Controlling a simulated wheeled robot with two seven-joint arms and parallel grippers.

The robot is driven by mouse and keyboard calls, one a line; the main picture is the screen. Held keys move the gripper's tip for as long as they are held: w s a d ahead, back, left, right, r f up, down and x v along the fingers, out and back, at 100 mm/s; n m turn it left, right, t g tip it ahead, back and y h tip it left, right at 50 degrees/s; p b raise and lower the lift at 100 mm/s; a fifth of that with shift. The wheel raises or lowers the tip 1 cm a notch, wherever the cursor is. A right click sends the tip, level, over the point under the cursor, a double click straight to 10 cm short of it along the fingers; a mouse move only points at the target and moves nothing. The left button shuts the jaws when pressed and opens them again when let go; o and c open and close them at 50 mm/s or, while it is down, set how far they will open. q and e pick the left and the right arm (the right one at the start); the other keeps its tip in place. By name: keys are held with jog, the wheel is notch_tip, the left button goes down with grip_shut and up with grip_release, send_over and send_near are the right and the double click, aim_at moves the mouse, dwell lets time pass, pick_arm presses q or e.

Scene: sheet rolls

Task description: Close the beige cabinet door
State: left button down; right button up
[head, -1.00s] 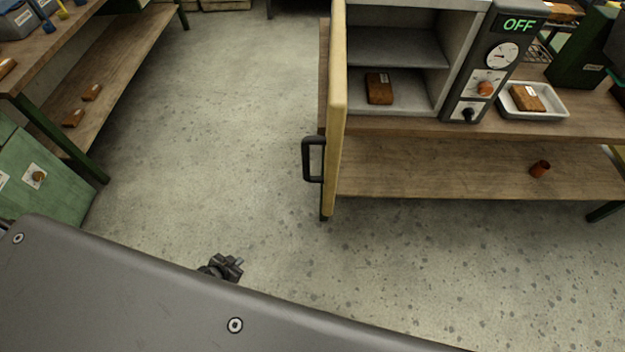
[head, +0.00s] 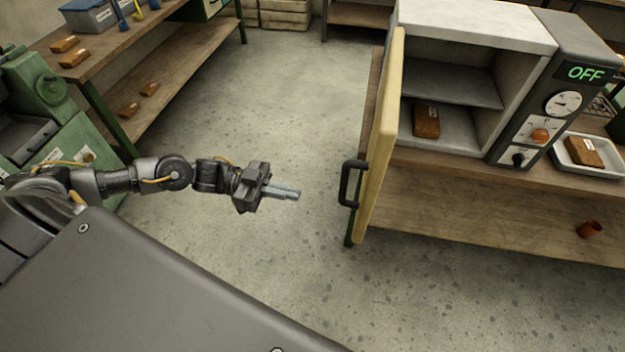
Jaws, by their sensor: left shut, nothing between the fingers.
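The beige cabinet door (head: 384,135) stands wide open, seen nearly edge-on, at the left side of the cabinet (head: 478,28). Its dark handle (head: 349,184) is on the door's left face, near its front edge. The cabinet's shelves are in plain sight, with a brown block (head: 426,121) inside on the lower level. My left gripper (head: 287,192) is to the left of the handle, apart from it, with its fingers shut, empty and pointing right. My right gripper is not in view.
The cabinet's control panel (head: 540,130) reads OFF. A white tray (head: 607,169) with a brown block stands right of it on the wooden workbench. A green machine (head: 50,120) and another bench (head: 160,60) are at the left. The floor between is clear.

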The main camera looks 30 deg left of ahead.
aim_at(345, 205)
pick_arm(q)
jog(key=shift+p+x, duration=2.5)
jog(key=shift+x, duration=3.95)
jog(key=shift+w, duration=0.1)
